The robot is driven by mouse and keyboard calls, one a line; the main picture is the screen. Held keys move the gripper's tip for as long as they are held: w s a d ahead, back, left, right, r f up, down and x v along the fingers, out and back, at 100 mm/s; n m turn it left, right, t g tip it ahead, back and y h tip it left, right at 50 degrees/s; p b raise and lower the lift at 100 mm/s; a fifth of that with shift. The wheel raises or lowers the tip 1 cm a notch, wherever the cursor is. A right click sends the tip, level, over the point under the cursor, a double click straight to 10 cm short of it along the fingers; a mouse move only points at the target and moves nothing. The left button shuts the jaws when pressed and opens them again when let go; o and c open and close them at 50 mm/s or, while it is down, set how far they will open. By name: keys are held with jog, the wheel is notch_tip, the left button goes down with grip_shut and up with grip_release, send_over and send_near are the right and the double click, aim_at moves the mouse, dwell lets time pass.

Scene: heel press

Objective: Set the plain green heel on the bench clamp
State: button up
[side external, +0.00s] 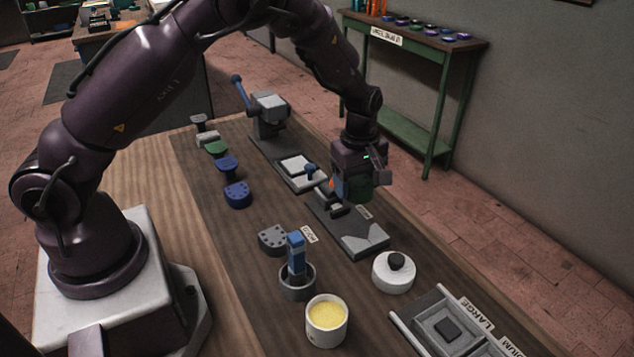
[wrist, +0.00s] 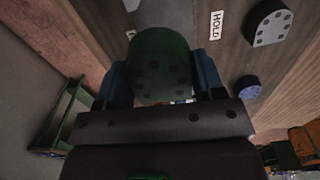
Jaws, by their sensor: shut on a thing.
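My gripper (wrist: 161,80) is shut on a dark green heel (wrist: 163,58). The heel's face carries several dark dots in the wrist view. The heel also shows, partly hidden, in the side view (side external: 362,187). My gripper holds it above a grey fixture with a flat plate (side external: 362,238), which looks like the bench clamp. The heel appears raised off it; the exact gap is hard to tell. The fixture's jaw end is partly hidden by my gripper. Another green heel (side external: 216,148) lies in the row on the bench's left.
A lever press (side external: 268,112) and a white-topped plate (side external: 297,167) stand behind. A grey holed heel (side external: 271,238) lies by the HOLD label (side external: 309,235). A pot with a blue-handled tool (side external: 296,283), a yellow-filled cup (side external: 326,322) and a white lidded pot (side external: 393,274) stand in front.

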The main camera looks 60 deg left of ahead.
aim_at(352, 229)
jog(key=shift+s+n, duration=0.1)
jog(key=shift+n, duration=0.2)
jog(key=shift+f, duration=4.35)
jog(key=shift+f, duration=0.55)
jog(key=o, duration=1.2)
notch_tip(352, 229, up, 13)
jog(key=shift+f, duration=0.1)
